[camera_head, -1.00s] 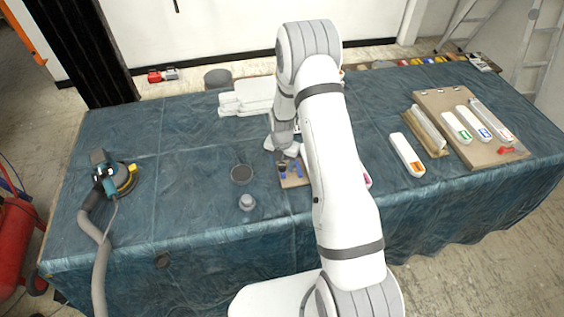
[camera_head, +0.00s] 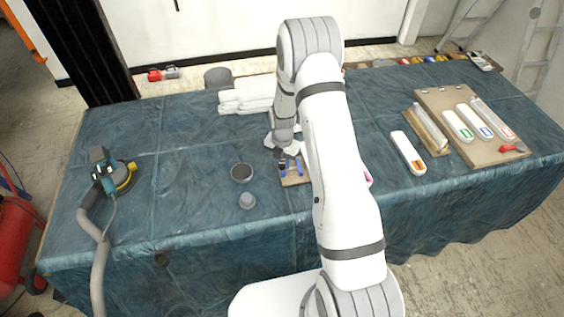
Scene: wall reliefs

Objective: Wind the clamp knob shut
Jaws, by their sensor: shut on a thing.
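My gripper (camera_head: 289,158) points down over a small tan board (camera_head: 295,178) near the middle of the blue-covered table. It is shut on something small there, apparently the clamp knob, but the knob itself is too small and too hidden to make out.
A dark cup (camera_head: 242,173) and a small grey pot (camera_head: 247,201) stand left of the board. White blocks (camera_head: 247,94) lie behind. A sander (camera_head: 113,173) with a hose is far left. A white bar (camera_head: 408,153) and a tan board with labelled bars (camera_head: 453,101) are right.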

